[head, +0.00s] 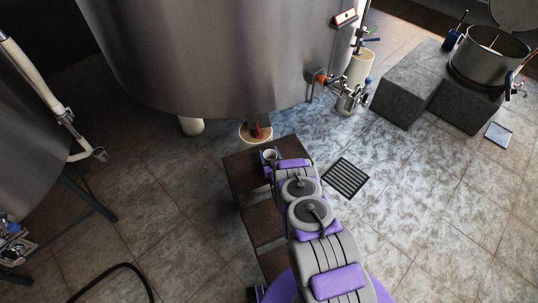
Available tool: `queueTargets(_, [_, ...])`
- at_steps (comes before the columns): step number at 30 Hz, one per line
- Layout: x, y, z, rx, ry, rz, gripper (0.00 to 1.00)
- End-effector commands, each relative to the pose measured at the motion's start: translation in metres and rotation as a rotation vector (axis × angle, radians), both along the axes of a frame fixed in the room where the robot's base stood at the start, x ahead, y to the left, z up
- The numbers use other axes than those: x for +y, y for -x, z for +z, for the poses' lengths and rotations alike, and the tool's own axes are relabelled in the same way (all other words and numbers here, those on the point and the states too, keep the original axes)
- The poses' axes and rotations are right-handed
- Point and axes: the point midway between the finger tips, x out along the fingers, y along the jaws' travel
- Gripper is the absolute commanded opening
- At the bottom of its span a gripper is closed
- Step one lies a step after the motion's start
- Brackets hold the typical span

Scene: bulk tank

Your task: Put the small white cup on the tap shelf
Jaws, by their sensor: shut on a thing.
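A small white cup (270,153) shows just past the end of my arm, above the top of the brown stepped stand. My gripper (269,158) is shut on the cup, though my own arm hides most of the jaws and part of the cup. The metal tap (350,97) with its orange collar sticks out of the big steel tank, to the right of and beyond my gripper. I cannot tell for sure which surface is the tap shelf.
The brown stepped stand (242,168) lies under my arm. A pale tub (248,139) sits behind it, below the steel tank (200,60). Grey blocks (405,90) carry a steel pot (485,60) at the right. Tiled floor around the drain grate (346,178) is open.

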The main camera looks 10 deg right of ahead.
Motion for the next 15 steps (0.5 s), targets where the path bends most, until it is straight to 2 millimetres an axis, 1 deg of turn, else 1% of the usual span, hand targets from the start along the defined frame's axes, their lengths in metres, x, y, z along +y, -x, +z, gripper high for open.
queueTargets(2, [0.0001,0.0002,-0.0029,0.0,0.0,0.0,0.33])
queueTargets(3, [0.0001,0.0003,-0.0023,0.001,0.0,0.0,0.66])
queueTargets(10, [0.0,0.0003,-0.0021,0.001,0.0,0.0,0.88])
queueTargets(15, [0.0,0.0004,-0.0022,0.001,0.0,0.0,0.88])
